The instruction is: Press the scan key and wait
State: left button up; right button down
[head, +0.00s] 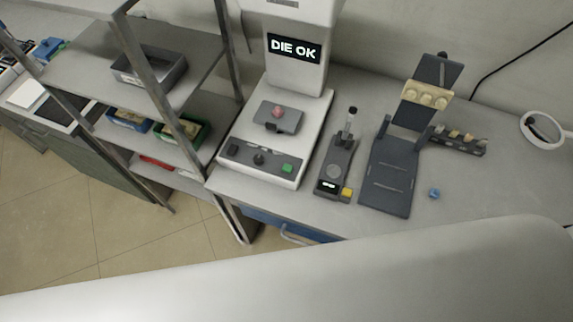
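A white machine (313,110) stands on the bench with a lit screen (294,48) reading "DIE OK". Its dark front panel (240,153) carries a green key (288,168), a dark knob (259,159) and a dark square key. A small grey block with a reddish round piece (278,112) sits on its bed. To its right is a dark handheld-sized unit (335,172) with a small lit display (328,184), a yellow key (347,193) and an upright vial-like piece (350,122). I cannot tell which key is the scan key. Neither gripper is in view.
A blue piece (434,192) lies on the bench (480,200). A metal shelf (90,55) with bins stands left. The bench's right side is mostly clear.

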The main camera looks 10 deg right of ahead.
aim_at(288, 168)
jog(key=i+j, duration=0.2)
jog(key=j, duration=0.2)
jog(key=i+j, duration=0.15)
jog(key=j, duration=0.25)
jog(key=i+j, duration=0.2)
jog(key=j, duration=0.2)
jog(key=z, duration=2.15)
